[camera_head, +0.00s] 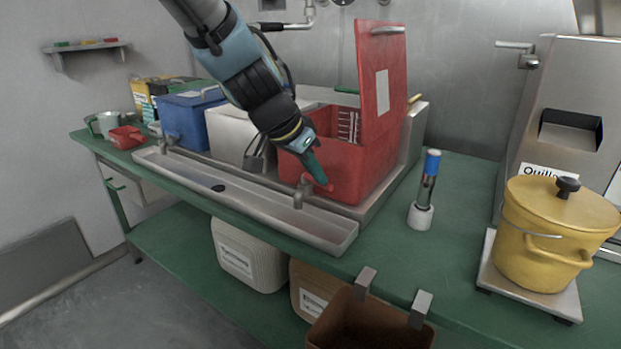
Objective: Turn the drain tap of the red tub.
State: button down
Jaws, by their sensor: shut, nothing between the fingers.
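The red tub (376,165) stands on the green counter with its red lid (380,75) raised upright. Its drain tap (300,190) is a small metal spout at the tub's lower front, above the metal trough, with a small red part beside it. My gripper (325,183) comes down from the upper left in front of the tub. Its fingers are shut and empty, and the tips are close to the tap. I cannot tell whether they touch it. My gripper hides part of the tub's front.
The metal trough (245,203) runs along the counter below the tubs. A white tub (232,135) and a blue tub (185,118) stand to the left. A blue-capped tool in a holder (420,214) and a yellow pot (540,245) stand to the right. A brown bin (365,325) hangs in front.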

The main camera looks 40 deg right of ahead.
jog(key=shift+s+d+f, duration=0.1)
jog(key=shift+d, duration=0.35)
dwell(0.5)
jog(key=shift+b, duration=0.4)
